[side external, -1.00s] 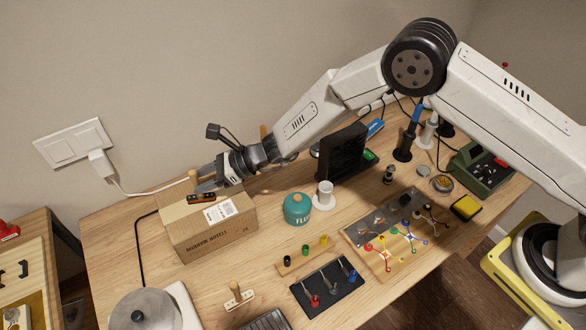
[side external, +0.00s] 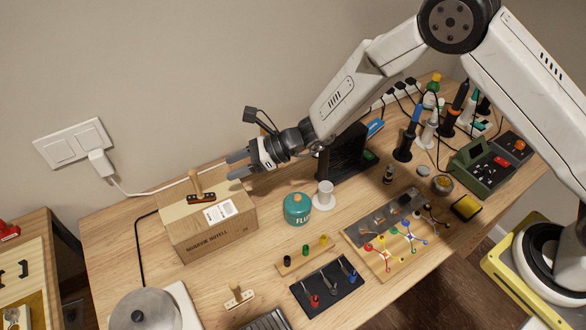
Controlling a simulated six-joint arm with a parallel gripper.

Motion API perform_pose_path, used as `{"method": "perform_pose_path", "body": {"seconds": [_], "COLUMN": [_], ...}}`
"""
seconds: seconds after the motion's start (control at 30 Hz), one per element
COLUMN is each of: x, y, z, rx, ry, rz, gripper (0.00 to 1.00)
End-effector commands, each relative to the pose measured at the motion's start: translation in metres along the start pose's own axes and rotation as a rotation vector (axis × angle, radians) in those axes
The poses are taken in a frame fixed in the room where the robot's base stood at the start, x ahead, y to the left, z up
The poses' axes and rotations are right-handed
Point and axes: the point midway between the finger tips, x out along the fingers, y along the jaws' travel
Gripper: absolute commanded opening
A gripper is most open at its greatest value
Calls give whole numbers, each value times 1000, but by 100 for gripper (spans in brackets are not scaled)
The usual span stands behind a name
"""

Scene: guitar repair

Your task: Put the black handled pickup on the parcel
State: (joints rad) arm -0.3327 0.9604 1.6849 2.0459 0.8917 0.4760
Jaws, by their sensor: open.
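The black handled pickup (side external: 201,199) rests on top of the cardboard parcel (side external: 210,236), towards its back left. Its wooden handle (side external: 195,183) stands up from the black base. My gripper (side external: 233,166) is open and empty, to the right of the handle and apart from it. The fingers point left, above the back right part of the parcel.
A white label lies on the parcel. A teal flux pot (side external: 297,209) and a white spool (side external: 324,195) stand to its right. A cream handled pickup (side external: 239,296) sits in front. A dark fan-like unit (side external: 342,151) stands behind, near my arm.

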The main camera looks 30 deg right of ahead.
Motion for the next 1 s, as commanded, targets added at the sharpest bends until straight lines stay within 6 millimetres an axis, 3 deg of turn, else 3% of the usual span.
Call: {"method": "perform_pose_path", "body": {"seconds": [0.57,0.77,1.0], "x": [-7,-33,-89], "y": [3,13,31], "z": [0,-2,-13], "rx": [-39,-177,-448], "ry": [26,115,282], "rz": [17,81,208], "gripper": [53,53,53]}}
